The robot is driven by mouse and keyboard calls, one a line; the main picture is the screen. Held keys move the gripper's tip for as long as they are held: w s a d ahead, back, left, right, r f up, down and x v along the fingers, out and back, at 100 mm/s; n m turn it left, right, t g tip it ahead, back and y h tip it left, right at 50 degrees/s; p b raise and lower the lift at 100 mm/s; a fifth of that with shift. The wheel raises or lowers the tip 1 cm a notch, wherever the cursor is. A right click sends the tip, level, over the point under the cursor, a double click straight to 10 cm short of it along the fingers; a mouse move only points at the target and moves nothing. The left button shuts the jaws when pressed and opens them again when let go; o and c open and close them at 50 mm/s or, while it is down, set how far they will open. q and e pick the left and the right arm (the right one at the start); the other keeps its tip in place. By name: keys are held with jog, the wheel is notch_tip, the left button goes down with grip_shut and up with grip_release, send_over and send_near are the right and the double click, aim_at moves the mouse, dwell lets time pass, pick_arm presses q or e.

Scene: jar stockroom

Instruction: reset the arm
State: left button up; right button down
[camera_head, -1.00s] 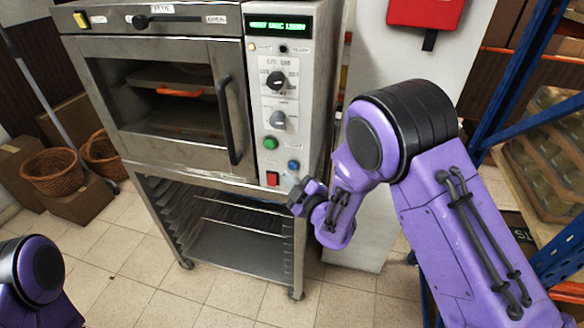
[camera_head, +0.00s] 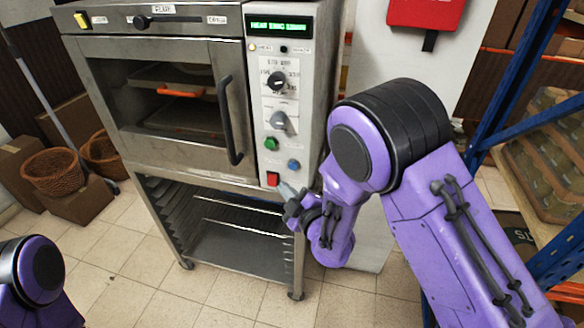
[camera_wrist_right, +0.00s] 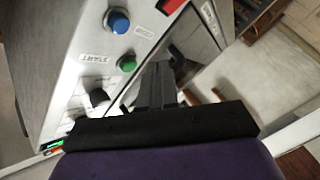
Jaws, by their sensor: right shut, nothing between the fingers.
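My right arm is purple with a black elbow and reaches in from the right. Its gripper (camera_head: 286,190) is small in the head view, just in front of the lower part of the oven's control panel (camera_head: 279,110), close to the red button (camera_head: 272,179). In the right wrist view the gripper's dark fingers (camera_wrist_right: 160,75) are together with nothing between them. That view also shows the green button (camera_wrist_right: 127,63) and blue button (camera_wrist_right: 117,21) beside the fingers. I cannot tell whether the fingertips touch the panel. Only a purple link of my left arm shows at lower left; its gripper is out of view.
The steel oven (camera_head: 165,95) has its door shut and stands on a wheeled rack (camera_head: 225,245). Wicker baskets (camera_head: 53,172) and boxes stand at left. A blue-framed shelf (camera_head: 520,60) with jars is at right. Tiled floor (camera_head: 130,260) is open in front.

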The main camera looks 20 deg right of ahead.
jog(key=s+d+f+m+g+h+b, duration=0.1)
jog(key=s+d+f+m+g+h, duration=0.25)
jog(key=s+f+m, duration=0.35)
jog(key=s+d+f+m+g+h, duration=0.25)
jog(key=s+d+f+m, duration=0.35)
jog(key=f, duration=0.4)
jog(key=s+d+f+m+g, duration=0.1)
jog(key=s+f+m+g, duration=0.1)
jog(key=s+f, duration=0.2)
jog(key=s+d+f+m+g+b, duration=0.1)
jog(key=s+f+m+g, duration=0.1)
jog(key=s, duration=0.8)
jog(key=s+d+f+m+g+h, duration=0.1)
jog(key=s+d+f+m+g, duration=0.1)
jog(key=s+f, duration=0.4)
jog(key=shift+s+g+b, duration=0.3)
jog(key=shift+s+g, duration=0.5)
